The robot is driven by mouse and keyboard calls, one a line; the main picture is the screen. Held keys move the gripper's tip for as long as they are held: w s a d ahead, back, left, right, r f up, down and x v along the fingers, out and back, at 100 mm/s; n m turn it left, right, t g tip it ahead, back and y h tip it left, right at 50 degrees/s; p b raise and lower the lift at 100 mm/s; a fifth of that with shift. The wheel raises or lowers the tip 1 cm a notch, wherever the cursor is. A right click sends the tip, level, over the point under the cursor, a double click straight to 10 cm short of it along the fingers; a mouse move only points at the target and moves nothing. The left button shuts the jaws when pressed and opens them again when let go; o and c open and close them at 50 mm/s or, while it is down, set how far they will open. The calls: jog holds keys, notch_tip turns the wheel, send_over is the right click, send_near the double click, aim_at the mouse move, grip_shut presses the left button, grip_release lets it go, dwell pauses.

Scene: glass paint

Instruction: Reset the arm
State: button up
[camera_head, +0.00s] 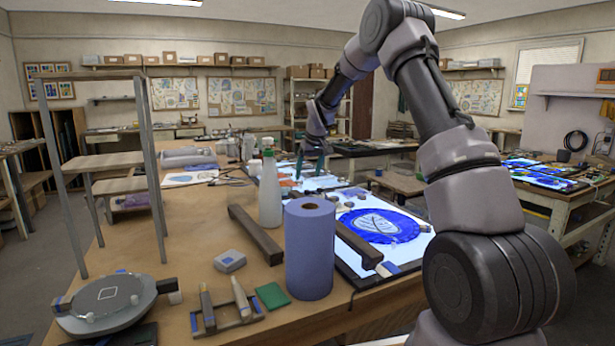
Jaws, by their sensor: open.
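My arm rises along the right of the head view, arches over and reaches down to the far part of the workbench (185,265). My gripper (310,172) is open, with its two fingers pointing down over the far end of the lit panel area. I see nothing between the fingers. They are small in the view, and I cannot tell how high they are above the bench.
A blue paper roll (309,250), a white bottle (270,190) and dark bars (255,235) stand or lie near the arm. A blue round glass piece (378,226) lies on the lit panel. A shelf rack (150,170) stands left.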

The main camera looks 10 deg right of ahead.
jog(key=s+d+r+m+t, duration=0.1)
jog(key=s+d+r+m, duration=0.25)
jog(key=s+r, duration=1.75)
jog(key=s+d+f+m+t, duration=0.2)
jog(key=s+m, duration=0.1)
jog(key=s, duration=2.2)
jog(key=shift+s+m+y, duration=0.25)
jog(key=shift+m+y, duration=0.1)
jog(key=shift+y, duration=0.05)
